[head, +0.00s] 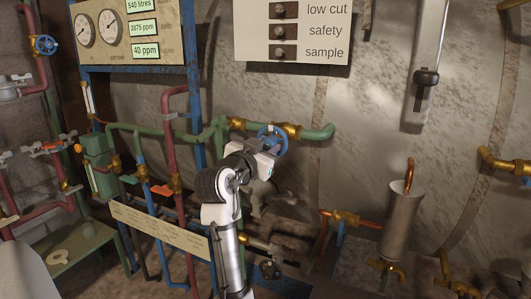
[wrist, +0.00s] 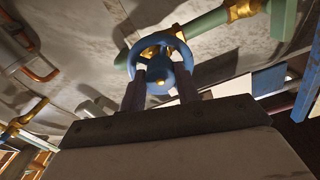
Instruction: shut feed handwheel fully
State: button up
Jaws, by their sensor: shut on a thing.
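The blue handwheel (head: 272,139) sits on a brass valve in the green pipe (head: 318,133), near the middle of the head view. My gripper (head: 268,151) is at the wheel from the front. In the wrist view the wheel (wrist: 160,60) shows as a blue ring with a hub and a small brass centre. The two dark fingers of my gripper (wrist: 160,83) reach up to the lower part of the wheel, one on each side of the hub, and are shut on it. The fingertips are partly hidden by the rim. How far the valve is turned cannot be told.
Another blue handwheel (head: 45,45) is at the upper left. Red pipes (head: 168,130) and blue pipes stand left of my arm. A gauge panel (head: 130,38) and a switch panel (head: 292,32) hang above. A metal cylinder (head: 400,225) stands at the right.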

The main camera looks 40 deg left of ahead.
jog(key=shift+m, duration=0.4)
jog(key=o, duration=1)
jog(key=shift+c, duration=0.2)
jog(key=shift+s, duration=0.1)
jog(key=b+v, duration=0.2)
jog(key=v, duration=1.1)
jog(key=shift+s, duration=0.35)
